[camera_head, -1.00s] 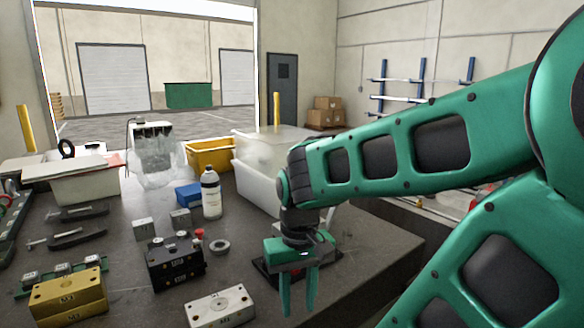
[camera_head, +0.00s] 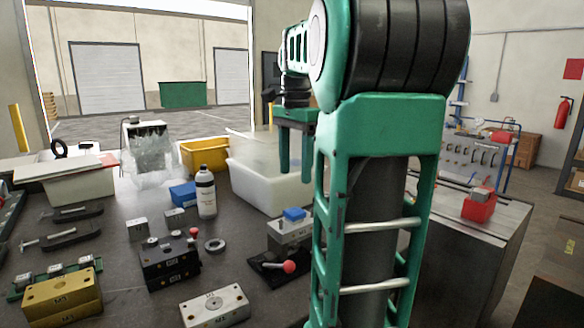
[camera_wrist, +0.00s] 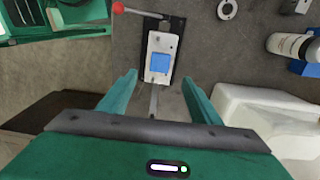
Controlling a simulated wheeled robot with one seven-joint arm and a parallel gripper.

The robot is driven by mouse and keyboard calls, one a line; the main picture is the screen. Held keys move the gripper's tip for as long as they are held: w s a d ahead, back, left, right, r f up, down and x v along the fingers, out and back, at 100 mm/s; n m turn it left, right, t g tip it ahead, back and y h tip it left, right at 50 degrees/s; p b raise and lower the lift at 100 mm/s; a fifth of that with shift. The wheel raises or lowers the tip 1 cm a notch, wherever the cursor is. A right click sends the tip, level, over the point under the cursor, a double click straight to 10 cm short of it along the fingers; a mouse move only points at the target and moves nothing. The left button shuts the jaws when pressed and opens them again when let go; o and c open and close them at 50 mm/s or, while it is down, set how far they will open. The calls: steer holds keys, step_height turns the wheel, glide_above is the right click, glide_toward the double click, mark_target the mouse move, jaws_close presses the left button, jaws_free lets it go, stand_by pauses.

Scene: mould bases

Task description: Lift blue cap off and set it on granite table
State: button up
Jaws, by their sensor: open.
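The blue cap (camera_head: 294,214) sits on top of a light grey block (camera_head: 286,236), which stands on a dark base plate with a red-knobbed lever (camera_head: 288,267). In the wrist view the blue cap (camera_wrist: 160,63) lies ahead of the fingers, near the middle. My gripper (camera_head: 295,172) is open and empty, raised above and apart from the cap. In the wrist view my gripper (camera_wrist: 158,92) shows its two green fingers spread, one to each side of the cap's line. The granite table (camera_head: 110,225) is the dark grey top under these things.
A white bin (camera_head: 250,190) stands just behind the block. A white bottle (camera_head: 206,195), a grey ring (camera_head: 214,245), a black mould block (camera_head: 168,262) and a white mould plate (camera_head: 213,307) are to the left. Bare table lies between them.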

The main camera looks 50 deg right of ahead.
mark_target(294, 211)
step_height(294, 211, down, 11)
steer(key=shift+r, duration=0.2)
stand_by(0.3)
steer(key=c, duration=1.1)
steer(key=shift+r, duration=0.2)
steer(key=shift+w+r, duration=0.1)
steer(key=shift+r, duration=0.75)
